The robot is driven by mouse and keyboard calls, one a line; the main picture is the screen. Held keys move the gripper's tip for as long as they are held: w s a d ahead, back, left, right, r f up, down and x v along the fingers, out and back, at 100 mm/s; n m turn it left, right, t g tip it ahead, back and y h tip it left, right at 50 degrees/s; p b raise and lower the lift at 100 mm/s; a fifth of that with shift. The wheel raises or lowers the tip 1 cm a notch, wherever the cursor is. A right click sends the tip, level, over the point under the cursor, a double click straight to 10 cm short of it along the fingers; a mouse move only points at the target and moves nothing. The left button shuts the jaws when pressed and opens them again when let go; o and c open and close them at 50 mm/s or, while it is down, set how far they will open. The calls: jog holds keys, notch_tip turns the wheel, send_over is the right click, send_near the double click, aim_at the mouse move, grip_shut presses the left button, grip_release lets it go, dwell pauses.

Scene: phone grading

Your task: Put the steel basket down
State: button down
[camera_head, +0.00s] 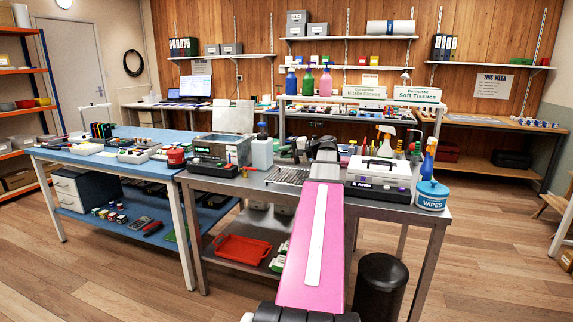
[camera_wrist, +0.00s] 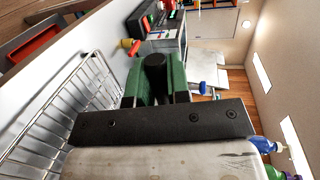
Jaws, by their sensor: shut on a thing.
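The steel basket (camera_head: 285,176) is a wire mesh tray at the middle of the steel bench (camera_head: 262,187), just left of my pink arm. Its wire side fills the left of the wrist view (camera_wrist: 62,115).
Left of the basket stand a metal bath unit (camera_head: 215,152) and a pale bottle (camera_head: 262,152). To the right are a white-topped machine (camera_head: 378,178) and a blue wipes tub (camera_head: 432,195). A red tray (camera_head: 243,249) lies on the shelf below. A narrow bare strip shows along the bench front.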

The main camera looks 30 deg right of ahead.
jog(key=shift+s+d+f, duration=0.1)
jog(key=shift+d+f, duration=0.2)
jog(key=shift+d, duration=0.1)
jog(key=shift+f, duration=1.9)
jog(key=c, duration=1.1)
grip_release()
jog(key=shift+f, duration=0.15)
jog(key=v, duration=1.2)
jog(key=shift+a, duration=0.1)
